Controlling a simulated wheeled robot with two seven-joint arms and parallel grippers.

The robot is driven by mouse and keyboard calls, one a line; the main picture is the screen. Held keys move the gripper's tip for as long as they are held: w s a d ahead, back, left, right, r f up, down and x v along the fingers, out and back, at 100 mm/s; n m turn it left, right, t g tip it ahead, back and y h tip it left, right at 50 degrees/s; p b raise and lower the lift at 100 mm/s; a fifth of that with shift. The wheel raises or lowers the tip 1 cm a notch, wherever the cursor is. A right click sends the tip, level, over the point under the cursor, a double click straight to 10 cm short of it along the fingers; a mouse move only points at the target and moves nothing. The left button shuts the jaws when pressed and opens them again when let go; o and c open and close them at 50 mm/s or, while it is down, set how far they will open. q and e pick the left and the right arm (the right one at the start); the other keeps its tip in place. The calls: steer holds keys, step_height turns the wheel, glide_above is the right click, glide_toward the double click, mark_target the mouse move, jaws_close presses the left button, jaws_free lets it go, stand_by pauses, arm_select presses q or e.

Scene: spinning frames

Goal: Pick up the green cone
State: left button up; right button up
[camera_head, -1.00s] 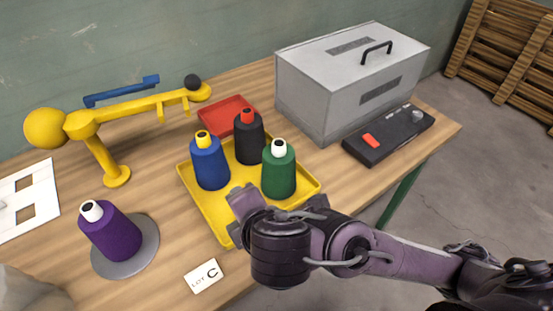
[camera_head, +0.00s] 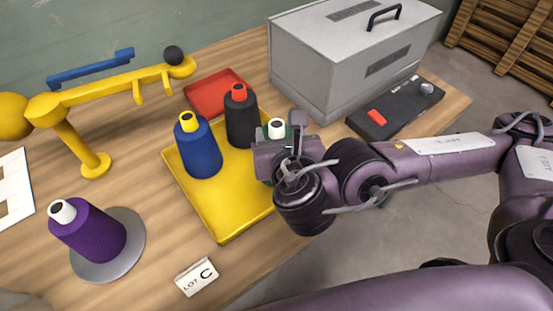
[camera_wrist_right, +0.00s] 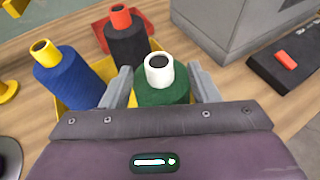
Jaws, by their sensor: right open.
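The green cone (camera_wrist_right: 163,92), with a white top, stands upright on the yellow tray (camera_head: 234,219). In the head view my right gripper (camera_head: 285,138) hides most of it, and only its white top (camera_head: 277,126) shows clearly. In the right wrist view the open fingers of my right gripper (camera_wrist_right: 162,88) are on either side of the green cone. I cannot tell whether they touch it. The blue cone (camera_head: 198,149) and the black cone (camera_head: 241,120) stand on the same tray, left of the green one. My left gripper is not in view.
A grey metal box (camera_head: 345,62) and a black control panel (camera_head: 397,110) are behind and right. A red tray (camera_head: 206,97) lies behind the cones.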

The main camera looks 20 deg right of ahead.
mark_target(275, 124)
steer(key=shift+b+x, duration=0.6)
steer(key=shift+x, duration=2.15)
steer(key=shift+r, duration=0.1)
steer(key=shift+s, duration=0.1)
steer(key=shift+c, duration=0.4)
jaws_close()
